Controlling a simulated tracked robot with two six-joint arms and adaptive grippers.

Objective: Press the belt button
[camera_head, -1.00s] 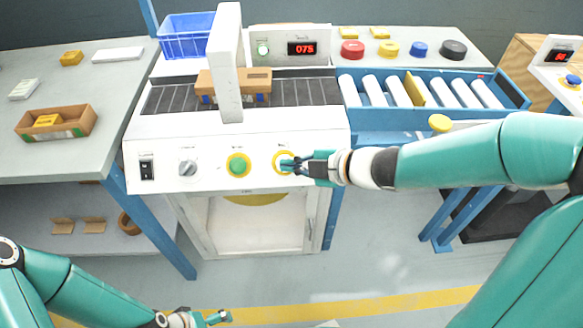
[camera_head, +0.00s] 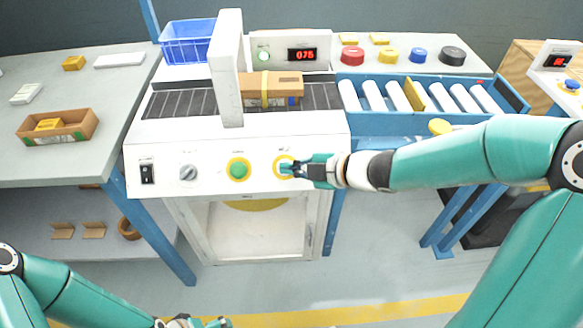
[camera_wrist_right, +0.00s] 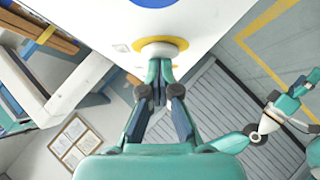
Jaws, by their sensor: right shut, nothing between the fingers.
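The white machine's front panel (camera_head: 210,150) carries a green button (camera_head: 238,170) in a yellow ring and, to its right, a second yellow-ringed button (camera_head: 279,160). The labels are too small to read. My right gripper (camera_head: 285,169) is shut and empty, its tips in front of the second button and partly hiding it. In the right wrist view this button (camera_wrist_right: 158,50) has a pale cap, and my right fingertips (camera_wrist_right: 159,66) are at its edge; contact cannot be told. My left gripper (camera_head: 212,322) is cut off at the bottom edge. A cardboard box (camera_head: 285,83) lies on the dark belt (camera_head: 180,103).
A dial (camera_head: 188,173) and a black switch (camera_head: 147,173) sit left on the panel. A white arch (camera_head: 228,75) spans the belt. A blue-framed roller track (camera_head: 390,122) stands right, with a yellow knob (camera_head: 440,127). A grey table (camera_head: 60,165) stands left.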

